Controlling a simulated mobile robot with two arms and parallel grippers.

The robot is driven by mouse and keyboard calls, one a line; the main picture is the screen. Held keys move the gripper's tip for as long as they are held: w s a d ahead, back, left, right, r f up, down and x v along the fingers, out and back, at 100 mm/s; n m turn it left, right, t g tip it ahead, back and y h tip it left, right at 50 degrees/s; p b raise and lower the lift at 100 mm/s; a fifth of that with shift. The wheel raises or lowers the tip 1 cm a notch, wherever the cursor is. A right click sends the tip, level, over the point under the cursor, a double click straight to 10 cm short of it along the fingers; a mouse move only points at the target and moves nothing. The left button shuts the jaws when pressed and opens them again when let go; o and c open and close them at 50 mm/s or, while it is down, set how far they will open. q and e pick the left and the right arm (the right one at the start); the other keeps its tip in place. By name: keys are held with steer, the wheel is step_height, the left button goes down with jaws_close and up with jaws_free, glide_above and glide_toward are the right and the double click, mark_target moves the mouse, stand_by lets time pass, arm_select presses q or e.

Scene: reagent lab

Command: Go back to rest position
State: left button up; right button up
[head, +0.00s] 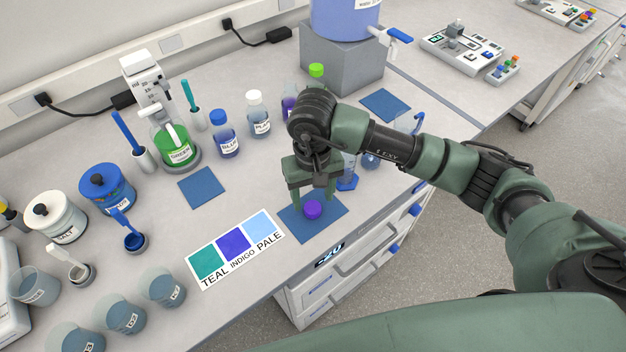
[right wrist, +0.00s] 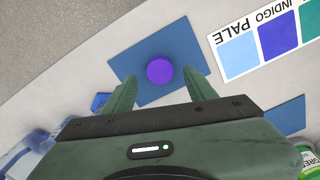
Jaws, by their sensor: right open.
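My right gripper (head: 311,190) is open and points down above a blue mat (head: 331,226) near the bench's front edge. A purple round cap or lid (head: 312,210) shows on that mat, just below and between the fingertips. In the right wrist view, the purple object (right wrist: 160,71) lies beyond the open fingers (right wrist: 163,92), apart from both of them. What is under the purple top is hidden. My left gripper is not in view.
A colour card (head: 236,247) lies left of the mat. Bottles, including a blue-capped one (head: 224,138), stand behind. A grey block with a blue tank (head: 340,62) is at the back. Glassware (head: 347,172) stands close right of the gripper.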

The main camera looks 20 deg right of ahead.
step_height(320, 180, up, 8)
steer(key=b, duration=0.2)
steer(key=shift+r, duration=0.15)
stand_by(0.9)
